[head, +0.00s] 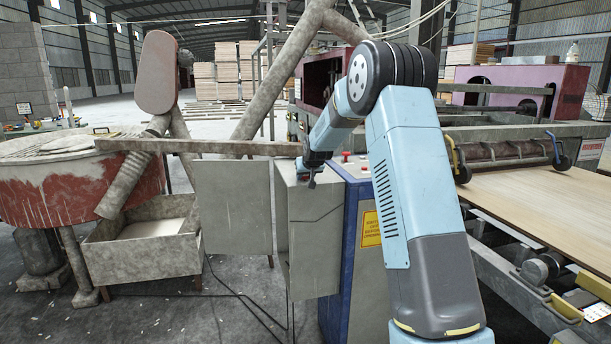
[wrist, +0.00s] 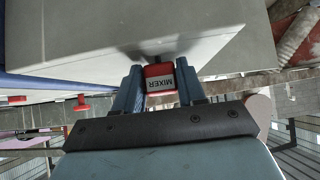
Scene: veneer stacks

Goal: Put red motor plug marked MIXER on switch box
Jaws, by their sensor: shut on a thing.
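The red plug (wrist: 160,84), with a white label reading MIXER, sits between the two fingers of my gripper (wrist: 157,85) in the wrist view. The fingers are shut on it. The grey switch box (wrist: 130,35) lies just beyond the plug, and a dark shadow falls on it beside the plug. Whether the plug touches the box I cannot tell. In the head view my gripper (head: 312,180) is at the upper part of the grey box (head: 316,240). The plug cannot be made out there.
A blue and grey cabinet (head: 370,285) with red buttons and a yellow sign stands right of the box. A wide grey panel (head: 232,210) is on its left. A red mixing tub (head: 60,195) stands far left, and a veneer sheet (head: 550,205) lies on the machine at right.

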